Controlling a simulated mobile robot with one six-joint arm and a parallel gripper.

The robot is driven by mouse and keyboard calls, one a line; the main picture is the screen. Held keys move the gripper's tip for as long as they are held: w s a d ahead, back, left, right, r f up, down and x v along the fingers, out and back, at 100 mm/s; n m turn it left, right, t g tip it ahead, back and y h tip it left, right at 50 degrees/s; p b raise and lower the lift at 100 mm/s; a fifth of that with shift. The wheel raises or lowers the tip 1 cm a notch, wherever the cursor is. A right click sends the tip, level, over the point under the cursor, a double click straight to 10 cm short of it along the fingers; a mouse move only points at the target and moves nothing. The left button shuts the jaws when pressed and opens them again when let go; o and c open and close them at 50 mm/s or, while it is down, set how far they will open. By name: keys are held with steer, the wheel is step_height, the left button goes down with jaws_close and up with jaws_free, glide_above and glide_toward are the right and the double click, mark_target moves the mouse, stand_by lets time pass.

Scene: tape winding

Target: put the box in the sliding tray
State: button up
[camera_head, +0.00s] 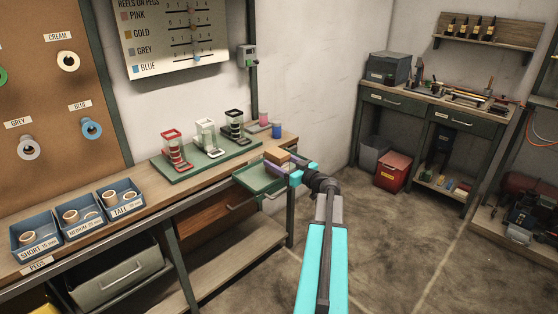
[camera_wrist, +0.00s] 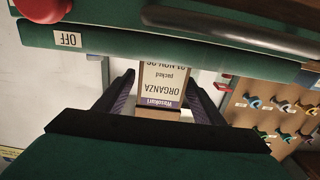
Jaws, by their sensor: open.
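The box (camera_head: 277,155) is a small orange-brown block at my gripper (camera_head: 282,166) in the head view, by the right end of the bench. In the wrist view the box (camera_wrist: 162,84) shows a cream label reading ORGANZA, upside down. It lies between the two open fingers of my gripper (camera_wrist: 162,98), with narrow gaps at its sides. The sliding tray (camera_head: 250,181) is green and stands out from the bench front, just left of and below my gripper. I cannot tell whether the box touches the tray.
A green board (camera_head: 188,171) with several reel stands lies on the bench behind the tray. Blue peg bins (camera_head: 36,234) stand at the left. In the wrist view a green panel (camera_wrist: 160,38) with an OFF label and a red knob (camera_wrist: 41,9) spans the top.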

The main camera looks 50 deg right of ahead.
steer(key=s+b, duration=0.1)
steer(key=s, duration=1)
steer(key=shift+s+a, duration=0.15)
steer(key=shift+a, duration=0.25)
